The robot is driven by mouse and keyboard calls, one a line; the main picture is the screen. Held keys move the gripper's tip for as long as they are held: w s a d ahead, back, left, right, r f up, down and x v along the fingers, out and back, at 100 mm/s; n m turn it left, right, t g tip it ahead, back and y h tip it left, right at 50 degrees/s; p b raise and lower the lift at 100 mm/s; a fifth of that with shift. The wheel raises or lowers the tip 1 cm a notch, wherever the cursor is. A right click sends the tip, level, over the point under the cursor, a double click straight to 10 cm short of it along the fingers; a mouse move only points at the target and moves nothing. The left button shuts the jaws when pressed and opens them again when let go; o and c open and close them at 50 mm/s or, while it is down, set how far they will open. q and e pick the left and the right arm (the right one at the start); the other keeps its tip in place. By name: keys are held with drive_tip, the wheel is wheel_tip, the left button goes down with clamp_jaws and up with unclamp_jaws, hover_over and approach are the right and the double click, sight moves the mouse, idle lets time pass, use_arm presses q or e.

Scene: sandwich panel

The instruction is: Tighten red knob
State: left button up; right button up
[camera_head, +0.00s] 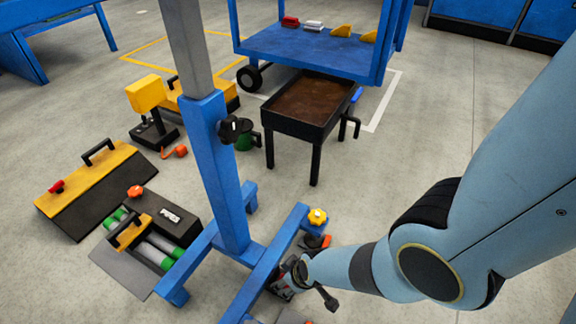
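A small red knob (57,186) sits on the yellow-and-black box (88,184) at the left. An orange-red knob (135,191) stands on the black case beside it. A dark piece with an orange-red part (318,241) lies by the foot of the blue stand (228,180), below a yellow knob (317,216). My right arm comes in from the right, and its gripper (286,280) is low beside the blue foot, far from the red knob at the left. Small reddish bits show around the gripper. Its fingers are too small and hidden to read. My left gripper is out of view.
The blue stand carries a black knob (234,128) on its post. A brown-topped black table (308,104) and a blue cart (312,45) stand behind. A yellow box on a black stand (146,95) is at the left. Grey floor is open at centre right.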

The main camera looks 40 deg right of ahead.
drive_tip(key=o, duration=0.3)
drive_tip(key=shift+s+r, duration=0.1)
drive_tip(key=v, duration=1.1)
drive_tip(key=shift+r, duration=0.4)
drive_tip(key=shift+d, duration=0.1)
